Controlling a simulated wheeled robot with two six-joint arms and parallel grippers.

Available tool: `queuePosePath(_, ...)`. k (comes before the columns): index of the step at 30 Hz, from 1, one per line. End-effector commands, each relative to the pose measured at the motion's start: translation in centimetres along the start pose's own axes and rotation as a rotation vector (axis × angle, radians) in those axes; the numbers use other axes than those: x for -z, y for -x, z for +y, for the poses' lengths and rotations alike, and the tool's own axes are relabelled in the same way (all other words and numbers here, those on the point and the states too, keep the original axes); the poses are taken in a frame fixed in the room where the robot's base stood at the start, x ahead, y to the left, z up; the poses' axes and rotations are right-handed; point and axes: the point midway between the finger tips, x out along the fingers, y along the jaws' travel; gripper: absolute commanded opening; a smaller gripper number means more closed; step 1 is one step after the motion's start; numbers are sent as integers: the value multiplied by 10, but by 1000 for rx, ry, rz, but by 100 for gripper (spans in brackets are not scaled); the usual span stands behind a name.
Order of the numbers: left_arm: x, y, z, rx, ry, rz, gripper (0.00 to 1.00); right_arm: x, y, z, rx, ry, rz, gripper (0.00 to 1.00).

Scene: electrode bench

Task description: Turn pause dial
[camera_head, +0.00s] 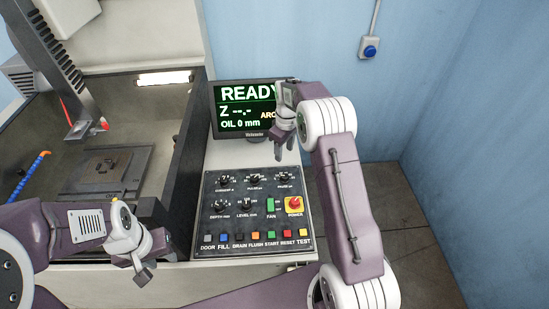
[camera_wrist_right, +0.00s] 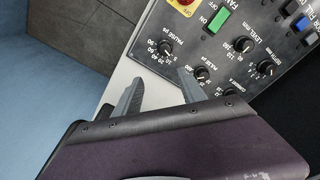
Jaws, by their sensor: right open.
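The pause dial (camera_head: 284,178) is a black knob at the top right of the control panel's dial rows. It also shows in the right wrist view (camera_wrist_right: 165,47), with a numbered scale around it and its label beside it. My right gripper (camera_head: 284,150) is above the panel's top edge, in front of the screen. In the right wrist view its two fingers (camera_wrist_right: 161,77) are apart and empty, with the dial just beyond the gap between them, not touched. My left gripper (camera_head: 144,275) is at the lower left, left of the panel; its finger opening is not clear.
The control panel (camera_head: 225,211) has other dials close by, including the pulse dial (camera_head: 254,179), a green fan switch (camera_head: 270,204) and a red power knob (camera_head: 294,203). The screen (camera_head: 233,127) reading READY stands behind. A dark machine tank (camera_head: 186,135) lies left.

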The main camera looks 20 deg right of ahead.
Motion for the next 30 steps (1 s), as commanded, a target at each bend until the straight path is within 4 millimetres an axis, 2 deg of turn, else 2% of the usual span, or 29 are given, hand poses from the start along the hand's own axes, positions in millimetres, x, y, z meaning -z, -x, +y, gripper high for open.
queuePosePath(4, 1, 9, 0, 0, 0, 0, 36, -14, -23, -1, 39, -19, -50, 48)
queuePosePath(11, 1, 12, 0, 0, 0, 0, 36, -18, -31, 0, 43, -25, -55, 48)
queuePosePath(21, 4, 36, 1, 0, 0, 0, 36, -22, -95, -4, 44, -25, -56, 48)
queuePosePath(24, 4, 38, 1, 0, 0, 0, 36, -22, -108, -4, 43, -25, -55, 48)
queuePosePath(30, 4, 39, 1, 0, 0, 0, 36, -22, -116, -4, 41, -25, -52, 48)
